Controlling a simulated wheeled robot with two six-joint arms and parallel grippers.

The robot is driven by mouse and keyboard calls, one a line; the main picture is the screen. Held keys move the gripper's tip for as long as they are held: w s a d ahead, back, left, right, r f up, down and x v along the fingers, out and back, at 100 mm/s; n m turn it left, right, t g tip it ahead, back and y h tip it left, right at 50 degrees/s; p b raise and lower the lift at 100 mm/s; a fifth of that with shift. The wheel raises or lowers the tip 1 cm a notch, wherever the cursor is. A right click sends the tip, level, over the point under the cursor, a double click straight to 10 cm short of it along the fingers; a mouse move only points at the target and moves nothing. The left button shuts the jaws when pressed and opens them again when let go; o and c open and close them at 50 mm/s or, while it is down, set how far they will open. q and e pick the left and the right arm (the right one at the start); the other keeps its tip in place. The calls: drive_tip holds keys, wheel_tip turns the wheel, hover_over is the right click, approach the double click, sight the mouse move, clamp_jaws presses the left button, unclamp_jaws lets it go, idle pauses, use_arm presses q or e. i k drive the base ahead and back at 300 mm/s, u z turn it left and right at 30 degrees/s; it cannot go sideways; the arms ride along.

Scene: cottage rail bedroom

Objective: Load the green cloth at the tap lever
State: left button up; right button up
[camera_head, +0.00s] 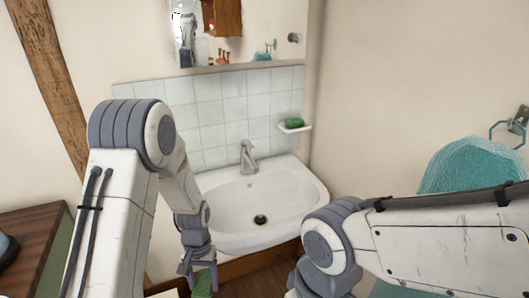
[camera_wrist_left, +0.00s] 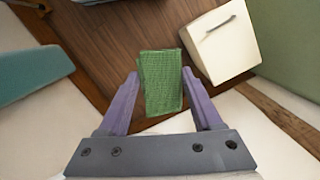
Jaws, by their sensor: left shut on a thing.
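The green cloth (camera_head: 203,287) is at the bottom of the head view, partly cut off by the frame edge. In the left wrist view the folded cloth (camera_wrist_left: 160,82) stands between the two purple fingers. My left gripper (camera_head: 198,272) points down and is shut on it, below and in front of the basin's left side. The grey tap (camera_head: 248,160) with its lever (camera_head: 246,144) stands at the back of the white basin (camera_head: 285,190), well away from the cloth. My right arm crosses the lower right; its gripper is out of view.
A soap dish (camera_head: 304,129) with green soap (camera_head: 294,122) is on the tiled wall right of the tap. A teal towel (camera_head: 465,165) hangs at the right. A wooden cabinet (camera_head: 30,235) stands at left. The basin's bowl is empty.

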sight(245, 143)
drive_tip(key=u, duration=0.45)
drive_tip(key=k, duration=1.1)
drive_tip(key=z, duration=0.25)
drive_tip(key=i, duration=1.55)
drive_tip(key=u, duration=0.6)
